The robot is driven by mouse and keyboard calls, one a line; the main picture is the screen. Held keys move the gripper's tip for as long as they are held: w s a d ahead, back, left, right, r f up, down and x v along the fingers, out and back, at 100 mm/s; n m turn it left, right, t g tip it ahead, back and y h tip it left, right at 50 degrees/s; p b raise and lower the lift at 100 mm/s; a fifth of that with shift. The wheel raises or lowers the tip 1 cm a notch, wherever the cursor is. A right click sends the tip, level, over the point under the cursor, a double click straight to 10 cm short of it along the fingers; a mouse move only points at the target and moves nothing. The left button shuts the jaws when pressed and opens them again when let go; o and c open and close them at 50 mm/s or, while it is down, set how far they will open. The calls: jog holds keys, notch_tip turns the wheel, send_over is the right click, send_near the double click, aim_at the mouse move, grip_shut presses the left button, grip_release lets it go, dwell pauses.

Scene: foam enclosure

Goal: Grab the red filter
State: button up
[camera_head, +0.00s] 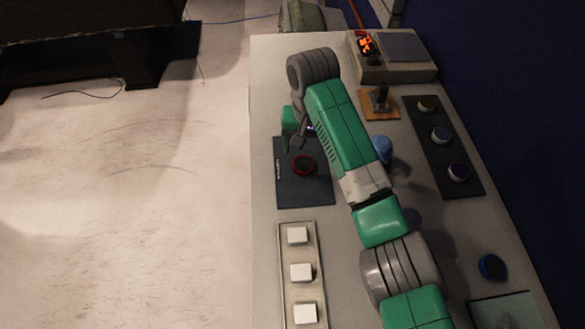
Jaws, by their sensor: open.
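The red filter (304,166) is a small round piece with a red rim and dark middle. It lies on a dark mat (290,190) near the left edge of the table. My gripper (294,143) is just above and left of it in the picture, over the mat, and looks empty. My green and grey arm hides part of the gripper. I cannot tell the height of the fingertips above the filter.
A tray (283,240) with white blocks stands in front of the mat. A dark strip (447,152) with several round pieces lies at the right. A scale-like device (395,55) and a small wooden stand (379,103) are at the back. A dark blue disc (493,267) lies front right.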

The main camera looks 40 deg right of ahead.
aim_at(304, 165)
jog(key=f, duration=0.2)
jog(key=f+b, duration=0.1)
jog(key=f, duration=0.1)
jog(key=f+b, duration=0.1)
jog(key=f, duration=0.2)
jog(key=shift+w+a, duration=0.15)
jog(key=shift+a, duration=0.1)
jog(key=shift+r, duration=0.15)
jog(key=shift+c, duration=0.3)
jog(key=c, duration=1.1)
notch_tip(304, 165, up, 4)
jog(key=shift+r+p, duration=0.1)
jog(key=shift+p, duration=0.75)
jog(key=s+a+p, duration=0.1)
jog(key=s+p, duration=0.2)
jog(key=s, duration=0.2)
jog(key=s+a+p, duration=0.2)
jog(key=s+p, duration=0.1)
jog(key=s, duration=0.1)
jog(key=s+a+r+p, duration=0.1)
jog(key=s+p, duration=0.2)
jog(key=s, duration=0.2)
jog(key=shift+s+a, duration=0.15)
jog(key=shift+s, duration=0.2)
jog(key=shift+s+a+f, duration=0.1)
jog(key=shift+s, duration=0.2)
